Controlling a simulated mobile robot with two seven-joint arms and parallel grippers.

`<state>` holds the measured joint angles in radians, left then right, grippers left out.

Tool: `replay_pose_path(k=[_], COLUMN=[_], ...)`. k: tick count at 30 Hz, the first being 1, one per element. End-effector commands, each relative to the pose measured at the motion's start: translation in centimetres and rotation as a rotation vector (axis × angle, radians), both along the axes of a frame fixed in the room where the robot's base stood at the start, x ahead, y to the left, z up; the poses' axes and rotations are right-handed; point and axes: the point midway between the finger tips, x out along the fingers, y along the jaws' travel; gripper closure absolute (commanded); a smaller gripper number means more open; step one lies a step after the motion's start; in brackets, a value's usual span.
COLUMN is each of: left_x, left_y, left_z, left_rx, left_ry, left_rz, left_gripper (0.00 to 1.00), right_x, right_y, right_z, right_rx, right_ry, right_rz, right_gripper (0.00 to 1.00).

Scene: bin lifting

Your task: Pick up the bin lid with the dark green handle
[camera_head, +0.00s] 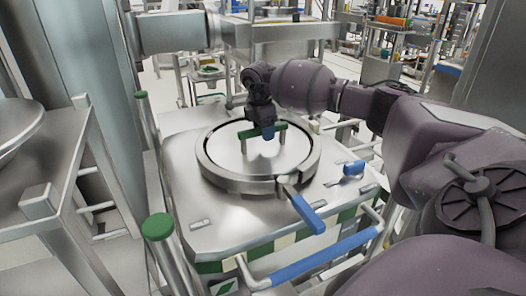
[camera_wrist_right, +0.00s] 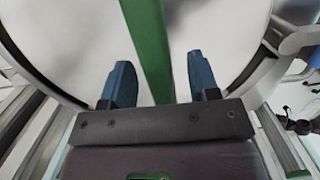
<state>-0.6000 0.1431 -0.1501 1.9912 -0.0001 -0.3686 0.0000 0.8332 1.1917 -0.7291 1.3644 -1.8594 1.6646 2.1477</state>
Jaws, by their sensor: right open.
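The round steel bin lid (camera_head: 230,163) sits level inside the raised ring on top of the bin. Its dark green handle (camera_head: 278,128) is a bar across the lid, partly hidden by my right gripper (camera_head: 266,132). In the right wrist view the handle (camera_wrist_right: 150,45) runs between the two blue fingers of my right gripper (camera_wrist_right: 157,82). The fingers are open, with a gap on each side of the bar. I cannot tell how far down they reach beside it. My left gripper is not in view.
A blue lever (camera_head: 308,213) sticks out from the ring's front. A blue push bar (camera_head: 322,258) runs along the bin's front edge. A post with a green cap (camera_head: 158,227) stands at front left. A steel table (camera_head: 50,195) is on the left.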

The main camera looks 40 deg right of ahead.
Motion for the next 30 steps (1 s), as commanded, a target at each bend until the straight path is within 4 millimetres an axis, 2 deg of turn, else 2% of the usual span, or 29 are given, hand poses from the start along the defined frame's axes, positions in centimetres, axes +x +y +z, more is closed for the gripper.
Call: replay_pose_path(k=[18, 28, 30], left_x=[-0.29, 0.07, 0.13], left_y=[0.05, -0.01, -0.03], left_z=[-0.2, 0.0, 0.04], left_rx=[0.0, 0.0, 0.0], left_ry=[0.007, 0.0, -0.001], left_rz=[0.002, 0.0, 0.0], left_gripper=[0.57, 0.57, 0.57], right_x=[-0.01, -0.01, -0.01], right_y=[0.01, 0.01, 0.01], right_z=[-0.44, -0.42, -0.42], right_rx=[0.0, 0.0, 0.0], right_ry=[0.001, 0.001, 0.001], right_rz=[0.0, 0.0, 0.0], right_gripper=[0.46, 0.97, 1.0])
